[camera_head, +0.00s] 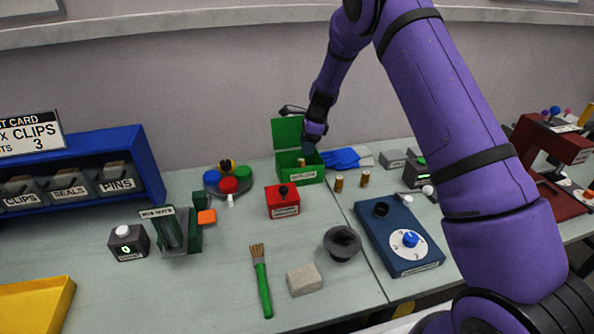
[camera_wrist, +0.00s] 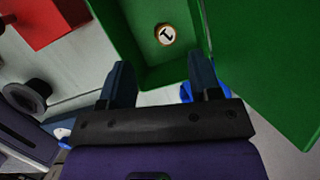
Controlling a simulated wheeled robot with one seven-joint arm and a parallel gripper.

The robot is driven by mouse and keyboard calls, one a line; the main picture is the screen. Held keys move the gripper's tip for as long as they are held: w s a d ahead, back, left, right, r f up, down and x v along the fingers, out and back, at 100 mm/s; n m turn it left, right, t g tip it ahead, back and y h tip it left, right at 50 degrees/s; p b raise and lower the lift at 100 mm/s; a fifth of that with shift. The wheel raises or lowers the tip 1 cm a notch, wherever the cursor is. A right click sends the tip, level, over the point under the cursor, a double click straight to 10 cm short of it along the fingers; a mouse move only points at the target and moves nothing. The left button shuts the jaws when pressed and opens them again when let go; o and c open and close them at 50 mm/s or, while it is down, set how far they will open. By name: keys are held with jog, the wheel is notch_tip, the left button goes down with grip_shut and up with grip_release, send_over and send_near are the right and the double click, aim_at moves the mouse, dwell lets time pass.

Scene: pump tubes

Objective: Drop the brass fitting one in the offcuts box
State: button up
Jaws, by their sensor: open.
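The green box (camera_head: 312,178) stands at the back of the bench with its lid raised; its front label is too small to read surely. A round brass fitting (camera_wrist: 165,34) lies inside the box on its floor, its pale top bearing a dark mark that looks like a 1. It also shows inside the box in the head view (camera_head: 301,162). My gripper (camera_wrist: 160,74) is open and empty, its fingers at the box's near edge in the wrist view. In the head view my gripper (camera_head: 313,140) is just above the box. Two more brass fittings (camera_head: 338,184) (camera_head: 365,179) stand on the bench right of the box.
A red box (camera_head: 283,206) stands in front of the green box. Blue cloth-like items (camera_head: 345,158) lie to its right. A blue dial panel (camera_head: 399,238), a dark round bowl (camera_head: 342,243), a grey block (camera_head: 304,279) and a green-handled brush (camera_head: 262,284) are nearer the front.

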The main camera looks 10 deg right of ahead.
jog(key=v, duration=0.9)
jog(key=shift+r, duration=0.3)
jog(key=shift+d, duration=0.15)
jog(key=s+d+r+n+t, duration=0.2)
jog(key=s+r+n, duration=0.7)
jog(key=s+r, duration=1.25)
jog(key=s+r+n+t+h, duration=0.1)
jog(key=s+n, duration=0.4)
jog(key=s, duration=0.8)
jog(key=s+d+r+n+t+h, duration=0.1)
jog(key=s+n, duration=0.5)
jog(key=s, duration=0.7)
jog(key=shift+s+d+t+h, duration=0.2)
jog(key=shift+d+t+h, duration=0.1)
jog(key=shift+h, duration=0.2)
